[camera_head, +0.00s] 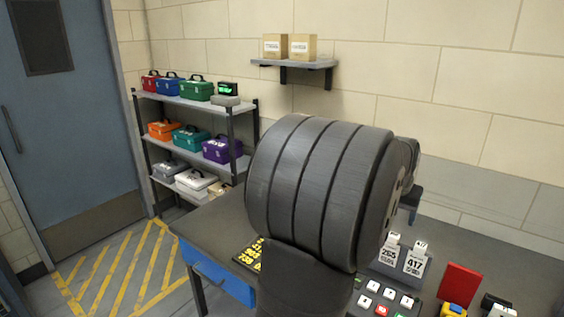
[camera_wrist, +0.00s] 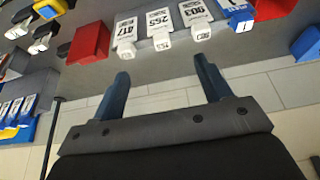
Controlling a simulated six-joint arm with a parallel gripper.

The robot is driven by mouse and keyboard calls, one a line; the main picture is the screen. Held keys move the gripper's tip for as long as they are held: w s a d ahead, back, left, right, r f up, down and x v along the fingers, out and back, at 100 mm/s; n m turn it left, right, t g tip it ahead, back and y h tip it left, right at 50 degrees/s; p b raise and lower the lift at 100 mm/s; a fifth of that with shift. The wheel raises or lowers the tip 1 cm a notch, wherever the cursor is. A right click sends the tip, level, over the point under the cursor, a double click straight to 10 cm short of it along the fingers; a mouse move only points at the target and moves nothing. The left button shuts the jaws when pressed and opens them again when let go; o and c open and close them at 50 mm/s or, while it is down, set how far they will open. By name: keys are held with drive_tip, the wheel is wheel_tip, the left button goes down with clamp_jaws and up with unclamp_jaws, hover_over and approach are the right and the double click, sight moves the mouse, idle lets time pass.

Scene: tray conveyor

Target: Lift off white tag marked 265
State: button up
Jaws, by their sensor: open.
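The white tag marked 265 (camera_head: 389,257) stands in a grey holder (camera_head: 425,272) on the bench, just left of the white tag marked 417 (camera_head: 415,260). In the wrist view the 265 tag (camera_wrist: 158,22) is the middle of three white tags, between the 417 tag (camera_wrist: 125,31) and one that reads like 903 (camera_wrist: 195,13). Each has a white tab at its end. My gripper (camera_wrist: 161,70) is open and empty, its two blue-grey fingers spread. The tags lie beyond the fingertips, apart from them. In the head view my arm hides much of the bench.
A red block (camera_head: 460,283) stands right of the holder, and a button panel (camera_head: 385,299) lies in front. In the wrist view a red block (camera_wrist: 88,42) and a blue-and-white tag (camera_wrist: 238,14) flank the white tags. A shelf rack (camera_head: 190,100) holds toolboxes at left.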

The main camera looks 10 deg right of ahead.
drive_tip(key=c, duration=0.3)
drive_tip(key=n+g, duration=0.6)
drive_tip(key=n, duration=1.2)
approach(394, 234)
drive_tip(key=shift+h, duration=0.3)
drive_tip(key=x, duration=1.2)
drive_tip(key=shift+a+f, duration=0.1)
drive_tip(key=shift+a, duration=0.15)
drive_tip(key=shift+c, duration=0.2)
drive_tip(key=c, duration=1)
